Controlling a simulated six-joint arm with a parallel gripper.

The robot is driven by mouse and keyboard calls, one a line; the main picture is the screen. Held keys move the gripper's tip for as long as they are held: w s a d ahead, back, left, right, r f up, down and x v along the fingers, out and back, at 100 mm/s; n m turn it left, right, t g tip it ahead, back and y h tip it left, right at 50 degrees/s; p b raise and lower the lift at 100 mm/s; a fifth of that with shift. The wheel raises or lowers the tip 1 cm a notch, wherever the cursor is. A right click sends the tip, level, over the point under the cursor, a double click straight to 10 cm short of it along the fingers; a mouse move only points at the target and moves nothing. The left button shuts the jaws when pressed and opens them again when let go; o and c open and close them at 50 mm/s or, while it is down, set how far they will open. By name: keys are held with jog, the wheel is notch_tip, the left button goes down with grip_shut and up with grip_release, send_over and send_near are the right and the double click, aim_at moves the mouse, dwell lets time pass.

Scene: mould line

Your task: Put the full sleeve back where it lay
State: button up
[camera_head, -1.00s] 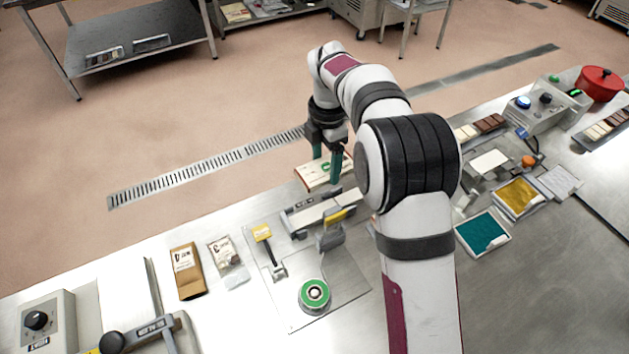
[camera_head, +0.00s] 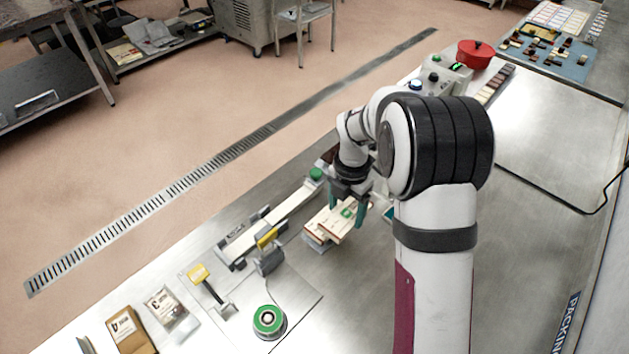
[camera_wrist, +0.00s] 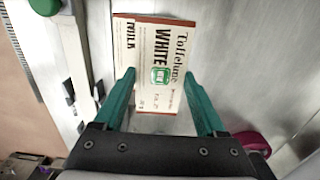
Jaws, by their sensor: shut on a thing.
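The full sleeve is a flat cream carton with a brown edge, the word WHITE and a green seal. It shows in the wrist view (camera_wrist: 163,52) and in the head view (camera_head: 341,222). My gripper (camera_head: 347,211) is shut on it, with a green finger at each long side; the fingers also show in the wrist view (camera_wrist: 160,92). A similar sleeve marked MILK (camera_wrist: 125,45) lies partly under or behind it. In the head view, this lower sleeve (camera_head: 313,240) shows at the left. I cannot tell whether the held sleeve touches it.
A long pale guide rail with a green knob (camera_head: 316,174) runs along the left of the held sleeve. A plate with a green round roll (camera_head: 268,320) and a yellow-tipped lever (camera_head: 198,273) is nearer. The bench right of my arm (camera_head: 540,240) is clear.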

aim_at(357, 252)
jog(key=s+d+f, duration=0.3)
jog(key=shift+s+d+f, duration=0.1)
jog(key=shift+s+f, duration=0.05)
jog(key=shift+s, duration=0.15)
jog(key=shift+f, duration=2.55)
jog(key=shift+f, duration=0.25)
jog(key=o, duration=1.4)
jog(key=shift+r, duration=0.1)
